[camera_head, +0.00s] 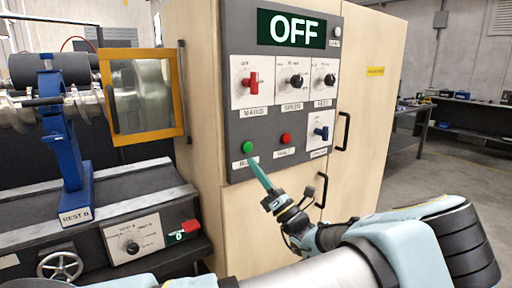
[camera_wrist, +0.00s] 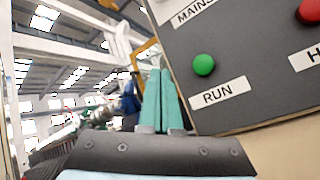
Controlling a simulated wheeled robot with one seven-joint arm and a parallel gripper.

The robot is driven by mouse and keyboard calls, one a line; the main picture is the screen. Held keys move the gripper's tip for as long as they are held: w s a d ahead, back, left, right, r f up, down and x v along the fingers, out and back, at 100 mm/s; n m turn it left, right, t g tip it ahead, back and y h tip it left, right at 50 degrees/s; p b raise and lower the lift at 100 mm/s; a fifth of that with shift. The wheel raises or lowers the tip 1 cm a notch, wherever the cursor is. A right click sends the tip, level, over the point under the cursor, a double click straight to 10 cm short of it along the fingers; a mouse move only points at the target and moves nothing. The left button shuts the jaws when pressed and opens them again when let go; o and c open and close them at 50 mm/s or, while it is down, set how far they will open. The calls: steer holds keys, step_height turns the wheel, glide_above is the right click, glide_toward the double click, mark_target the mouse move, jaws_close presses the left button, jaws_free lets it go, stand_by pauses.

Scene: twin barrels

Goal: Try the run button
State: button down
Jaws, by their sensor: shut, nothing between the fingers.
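The green run button (camera_head: 247,147) is on the lower left of the grey control panel (camera_head: 262,105), above a label that reads RUN in the wrist view. In the wrist view the green button (camera_wrist: 204,65) is to the right of my fingers. My gripper (camera_head: 254,162) has its teal fingers shut and empty. In the head view its tips appear just below and right of the button, over its label. In the wrist view the shut fingers (camera_wrist: 161,75) appear apart from the button. A display (camera_head: 293,30) on the panel reads OFF.
A red button (camera_head: 286,139) is right of the green one. Red and black knobs sit above, and a blue switch (camera_head: 321,132) is at lower right. Black door handles stand on the wooden cabinet (camera_head: 368,100). A machine with a yellow-framed guard (camera_head: 143,93) is at left.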

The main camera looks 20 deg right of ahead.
steer(key=s+d+h, duration=0.1)
steer(key=d+m+t+h, duration=0.1)
steer(key=d, duration=0.1)
steer(key=s+d+r+m+t+h, duration=0.1)
steer(key=shift+s+d, duration=0.25)
steer(key=shift+s, duration=0.1)
steer(key=b, duration=0.1)
glide_toward(247, 144)
steer(key=shift+s+r+x, duration=0.15)
steer(key=shift+x, duration=0.7)
steer(key=shift+s+r+x, duration=0.1)
steer(key=shift+r+x, duration=0.05)
steer(key=shift+x, duration=0.75)
steer(key=shift+s+r+x, duration=0.15)
steer(key=shift+x, duration=0.7)
steer(key=shift+w, duration=0.1)
steer(key=shift+w, duration=0.35)
steer(key=shift+w+a, duration=0.1)
steer(key=shift+w, duration=0.4)
stand_by(0.4)
steer(key=shift+s, duration=0.1)
steer(key=shift+s+p, duration=0.3)
steer(key=shift+s, duration=0.55)
